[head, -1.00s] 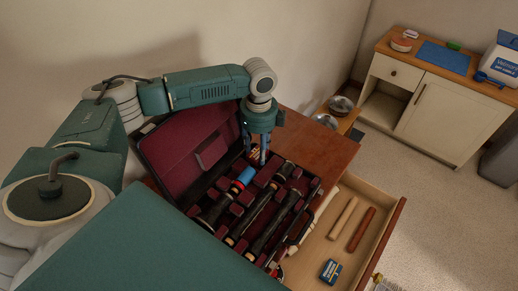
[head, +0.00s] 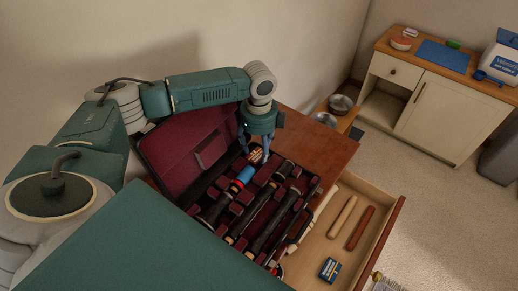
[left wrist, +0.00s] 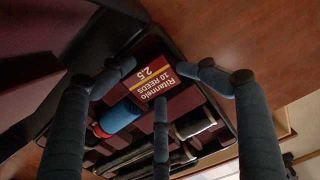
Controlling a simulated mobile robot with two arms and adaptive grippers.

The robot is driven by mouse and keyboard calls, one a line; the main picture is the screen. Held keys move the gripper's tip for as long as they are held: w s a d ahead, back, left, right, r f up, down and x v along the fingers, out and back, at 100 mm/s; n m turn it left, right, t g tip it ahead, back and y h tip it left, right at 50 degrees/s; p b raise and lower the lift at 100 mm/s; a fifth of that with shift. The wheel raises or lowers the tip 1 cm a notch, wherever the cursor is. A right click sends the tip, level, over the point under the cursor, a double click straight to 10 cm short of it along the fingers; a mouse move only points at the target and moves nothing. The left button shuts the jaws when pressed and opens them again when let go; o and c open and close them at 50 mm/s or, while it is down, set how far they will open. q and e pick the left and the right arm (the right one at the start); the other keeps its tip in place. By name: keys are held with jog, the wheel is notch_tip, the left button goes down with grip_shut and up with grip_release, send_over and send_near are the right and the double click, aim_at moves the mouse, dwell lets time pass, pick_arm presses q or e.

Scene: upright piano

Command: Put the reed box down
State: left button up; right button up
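In the head view the reed box (head: 256,156) shows as a small pale patch near the case's far end, beside a blue-and-red cylinder (head: 243,176). My left gripper (head: 256,153) points down over the reed box. Its fingers stand spread around the reed box, and one finger hides part of its lower edge in the left wrist view (left wrist: 157,80). The gripper looks open; any light contact cannot be told. My right gripper is not in view.
The open case holds black instrument parts (head: 255,215) in maroon padding, its lid (head: 185,155) raised at left. Brown wood (head: 320,145) lies bare beyond it. An open drawer (head: 385,235) holds two rods and a blue box (head: 330,270). A cabinet (head: 435,110) stands at far right.

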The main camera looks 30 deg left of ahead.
aim_at(259, 154)
pick_arm(q)
jog(key=shift+s+f, duration=0.15)
jog(key=shift+s, duration=0.2)
dwell(0.4)
jog(key=shift+w+a+r, duration=0.1)
jog(key=shift+r, duration=0.45)
notch_tip(259, 154, up, 12)
jog(key=b, duration=0.1)
jog(key=shift+r, duration=0.15)
